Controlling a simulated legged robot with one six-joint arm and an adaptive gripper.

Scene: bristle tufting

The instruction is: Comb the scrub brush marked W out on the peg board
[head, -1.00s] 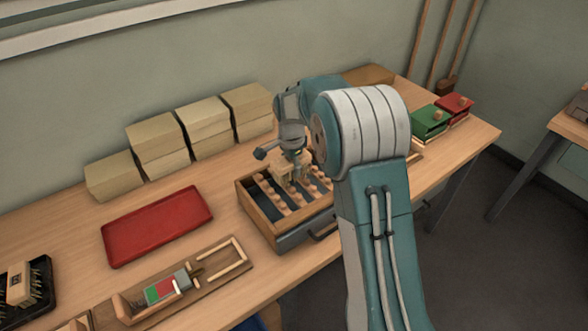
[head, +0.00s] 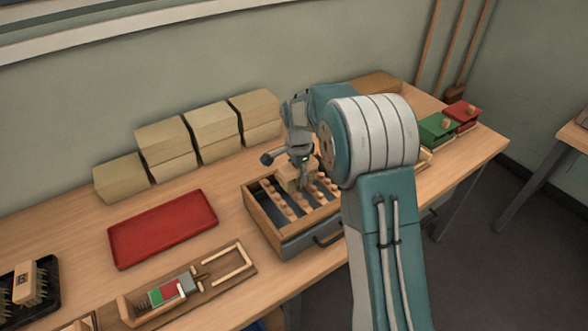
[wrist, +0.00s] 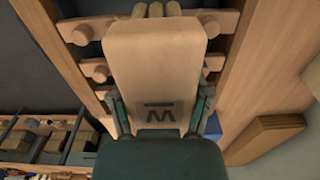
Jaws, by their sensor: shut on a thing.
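My gripper (head: 299,163) is shut on a pale wooden brush block (head: 294,178), over the back part of the peg board. In the wrist view the block (wrist: 155,70) lies between the fingers of my gripper (wrist: 160,110). The peg board (head: 262,213) is a wooden frame with rows of rounded pegs over a dark inside. The brush is low at the pegs, but its bristle tips are hidden, so I cannot tell how deep they reach.
A red tray (head: 163,228) and a wooden fixture with a green and red panel (head: 170,291) lie left of the board. A black tray (head: 48,308) holds another brush (head: 30,283). Pale stacked blocks (head: 162,140) line the wall. Green (head: 437,130) and red (head: 461,113) boxes stand right.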

